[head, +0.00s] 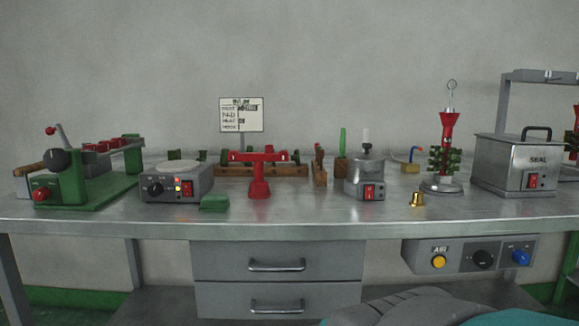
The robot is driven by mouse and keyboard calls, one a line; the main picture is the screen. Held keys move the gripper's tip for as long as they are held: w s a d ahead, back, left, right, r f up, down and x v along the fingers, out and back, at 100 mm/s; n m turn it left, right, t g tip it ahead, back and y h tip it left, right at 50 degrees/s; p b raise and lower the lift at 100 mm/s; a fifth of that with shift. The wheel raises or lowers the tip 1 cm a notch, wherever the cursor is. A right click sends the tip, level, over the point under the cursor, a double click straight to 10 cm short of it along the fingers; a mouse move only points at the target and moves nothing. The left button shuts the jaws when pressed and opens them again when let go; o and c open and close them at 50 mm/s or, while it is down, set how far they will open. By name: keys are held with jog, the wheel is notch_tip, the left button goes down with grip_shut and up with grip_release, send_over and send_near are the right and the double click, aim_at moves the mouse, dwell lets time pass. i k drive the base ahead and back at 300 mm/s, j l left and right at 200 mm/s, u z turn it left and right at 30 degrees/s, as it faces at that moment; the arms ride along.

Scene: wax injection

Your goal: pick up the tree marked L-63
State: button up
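A wax tree (446,146) stands upright on a round metal base at the right of the bench. It has a red flared top with a metal hook, and green pieces around its stem. A second red and green tree (574,138) is cut off by the right edge of the picture. No L-63 mark is readable on either; a small pale mark on the first one's red top is too small to read. My gripper is not in view; only a grey and teal part of my arm shows at the bottom right.
The metal bench (330,212) has a clear front strip. A SEAL box (505,165) stands right of the first tree, with a small brass cup (416,200) to its left. A metal pot (366,176), red stand (259,185), heater (172,187) and green machine (75,185) stand farther left.

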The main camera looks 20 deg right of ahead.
aim_at(449, 121)
jog(key=l+z, duration=0.1)
jog(key=z, duration=1.25)
